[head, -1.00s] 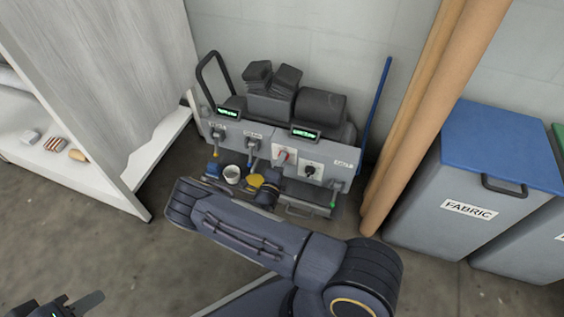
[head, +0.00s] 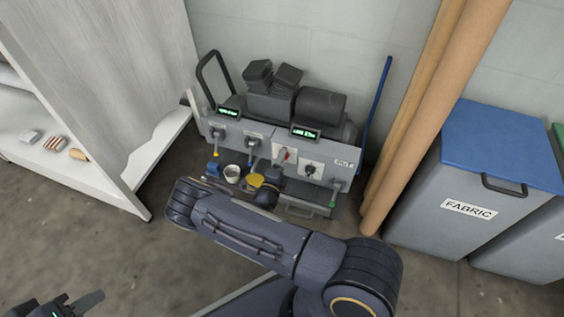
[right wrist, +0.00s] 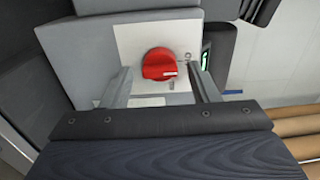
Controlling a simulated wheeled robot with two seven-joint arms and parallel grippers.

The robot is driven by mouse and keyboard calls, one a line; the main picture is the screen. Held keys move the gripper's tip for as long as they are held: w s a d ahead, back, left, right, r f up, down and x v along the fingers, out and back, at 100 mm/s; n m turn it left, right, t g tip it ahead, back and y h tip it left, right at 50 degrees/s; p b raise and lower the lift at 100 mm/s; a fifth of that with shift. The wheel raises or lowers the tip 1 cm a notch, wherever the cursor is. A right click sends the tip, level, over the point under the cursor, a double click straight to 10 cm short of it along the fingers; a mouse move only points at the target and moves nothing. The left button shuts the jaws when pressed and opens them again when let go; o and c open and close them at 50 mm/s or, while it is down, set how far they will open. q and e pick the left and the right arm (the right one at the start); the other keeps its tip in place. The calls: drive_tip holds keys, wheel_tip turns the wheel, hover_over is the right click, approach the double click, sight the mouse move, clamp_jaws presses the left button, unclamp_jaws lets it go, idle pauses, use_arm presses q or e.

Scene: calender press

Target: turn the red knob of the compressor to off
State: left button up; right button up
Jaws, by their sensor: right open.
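The compressor (head: 262,158) stands against the wall. My left gripper (head: 85,303) is at the bottom left, cut off by the frame, far from the compressor.
A black knob (head: 310,171) sits right of the red one, and a lever (head: 252,146) is to its left. A white cup (head: 232,173) and a yellow item (head: 256,180) are below. Brown rolls (head: 415,130) and a fabric bin (head: 470,195) stand to the right.

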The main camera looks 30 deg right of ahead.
drive_tip(key=p+v, duration=0.2)
drive_tip(key=v, duration=0.5)
drive_tip(key=shift+s+a, duration=0.25)
drive_tip(key=shift+s, duration=0.05)
